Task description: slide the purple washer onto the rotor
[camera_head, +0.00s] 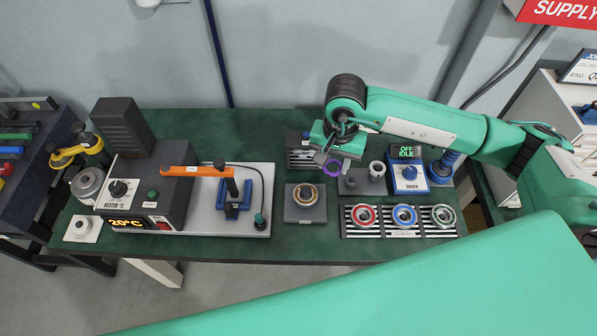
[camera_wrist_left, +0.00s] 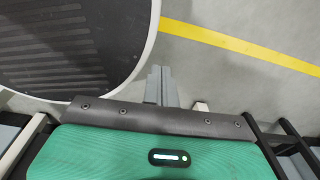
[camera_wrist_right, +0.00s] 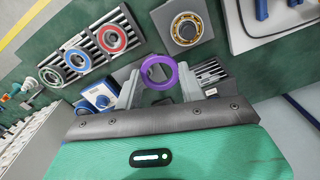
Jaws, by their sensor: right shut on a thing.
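The purple washer (camera_head: 325,171) is a ring held by my right gripper (camera_head: 333,161), above the table and apart from the surface. In the right wrist view the washer (camera_wrist_right: 145,75) sits between the two fingers, its hole open. I cannot tell for certain which part is the rotor. A dark square block with a brass-and-grey ringed part (camera_head: 305,195) stands below and left of the washer. A dark base with two grey upright parts (camera_head: 376,171) stands to the right. My left gripper (camera_wrist_left: 161,82) has its fingers together, empty, over the floor.
Red (camera_head: 364,215), blue (camera_head: 404,215) and green (camera_head: 443,215) rings lie on striped racks at the front right. A blue driver box (camera_head: 408,178) stands behind them. Bare green table surrounds the square block.

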